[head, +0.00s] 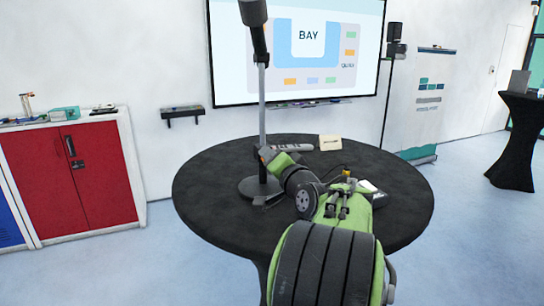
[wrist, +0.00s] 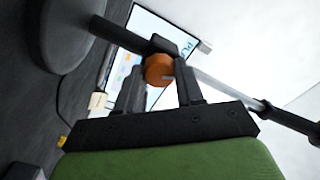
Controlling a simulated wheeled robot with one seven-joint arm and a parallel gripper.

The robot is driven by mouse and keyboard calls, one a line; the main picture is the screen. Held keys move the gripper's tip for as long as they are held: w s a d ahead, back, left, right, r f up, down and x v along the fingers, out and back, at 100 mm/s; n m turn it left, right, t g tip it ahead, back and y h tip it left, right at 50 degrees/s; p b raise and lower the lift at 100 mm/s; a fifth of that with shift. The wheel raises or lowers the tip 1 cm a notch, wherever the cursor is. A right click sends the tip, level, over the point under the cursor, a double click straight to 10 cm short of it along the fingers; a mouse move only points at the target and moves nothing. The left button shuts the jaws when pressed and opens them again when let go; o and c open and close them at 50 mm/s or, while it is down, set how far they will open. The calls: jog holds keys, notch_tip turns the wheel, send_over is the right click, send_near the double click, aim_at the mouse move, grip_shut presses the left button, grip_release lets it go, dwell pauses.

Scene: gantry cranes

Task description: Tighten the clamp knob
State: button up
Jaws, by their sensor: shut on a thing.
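A stand with a grey metal pole (head: 262,108) and a round dark base (head: 252,190) is upright on the round black table (head: 205,205). A dark head (head: 253,12) sits at the pole's top. In the wrist view, an orange clamp knob (wrist: 158,70) is beside a dark collar (wrist: 120,36) on the pole (wrist: 215,85). My gripper (wrist: 160,72) is shut on the orange knob, with one finger at each side. In the head view my gripper (head: 268,154) is at the pole, low above the base; the knob is hidden there.
A grey bar-shaped object (head: 290,147) and a cream card (head: 330,142) lie on the table behind my arm. A white item (head: 370,188) lies right of my arm. A screen (head: 300,50) is on the wall behind. The table's left side is clear.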

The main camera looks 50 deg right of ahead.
jog(key=shift+f+m+p, duration=0.1)
jog(key=shift+m+p, duration=0.5)
jog(key=shift+m, duration=1.4)
jog(key=o, duration=1.1)
jog(key=shift+c, duration=0.2)
jog(key=shift+s, duration=0.15)
jog(key=b+v, duration=0.2)
jog(key=v, duration=1.3)
jog(key=shift+s+a, duration=0.2)
